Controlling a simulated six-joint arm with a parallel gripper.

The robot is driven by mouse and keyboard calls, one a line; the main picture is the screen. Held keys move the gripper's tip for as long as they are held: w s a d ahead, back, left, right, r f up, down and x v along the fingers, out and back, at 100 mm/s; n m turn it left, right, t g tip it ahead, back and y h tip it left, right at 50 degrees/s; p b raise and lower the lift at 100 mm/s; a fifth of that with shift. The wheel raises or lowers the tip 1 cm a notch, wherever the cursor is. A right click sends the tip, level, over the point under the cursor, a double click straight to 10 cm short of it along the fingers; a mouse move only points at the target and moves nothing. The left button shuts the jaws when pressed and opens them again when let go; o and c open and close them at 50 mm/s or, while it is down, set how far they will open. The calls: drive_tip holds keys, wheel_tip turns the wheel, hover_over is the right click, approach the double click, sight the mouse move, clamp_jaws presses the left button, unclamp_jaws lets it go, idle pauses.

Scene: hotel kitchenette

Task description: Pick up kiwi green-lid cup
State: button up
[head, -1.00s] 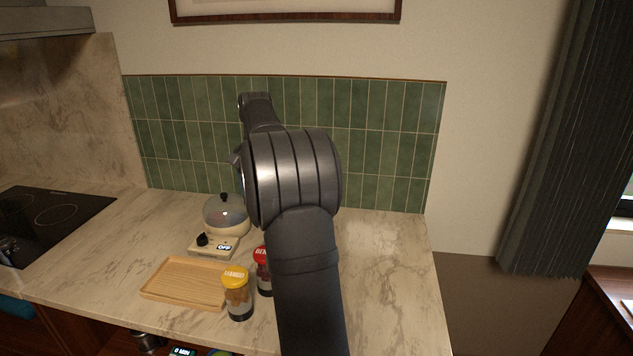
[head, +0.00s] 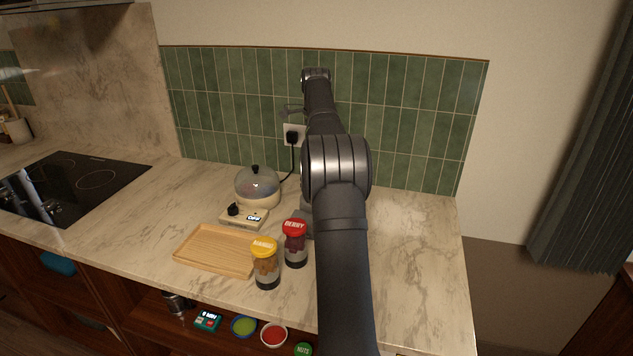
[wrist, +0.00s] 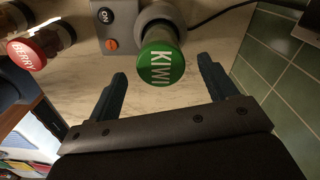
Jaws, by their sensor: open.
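The kiwi cup with its round green lid (wrist: 161,64) shows in the wrist view, upper middle, lid facing the camera; its body is mostly hidden behind the lid. My gripper (wrist: 163,72) is open, with one dark finger to the left and one to the right below the lid. The fingers appear empty, and I cannot tell how far they are from the cup. In the head view the kiwi cup and my fingers are not visible, and my arm covers part of the counter.
A grey device (wrist: 112,28) with an ON label and orange button is beside the kiwi cup. The berry cup (head: 295,246), mango cup (head: 266,268), wooden tray (head: 216,250) and domed cooker (head: 256,188) stand left of my arm. A cord runs to a wall socket (head: 293,134). Counter right of my arm is clear.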

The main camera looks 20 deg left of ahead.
wheel_tip(320, 180, down, 8)
drive_tip(key=shift+r, duration=0.2)
drive_tip(key=shift+c, duration=0.2)
drive_tip(key=c, duration=1.4)
drive_tip(key=shift+r, duration=0.2)
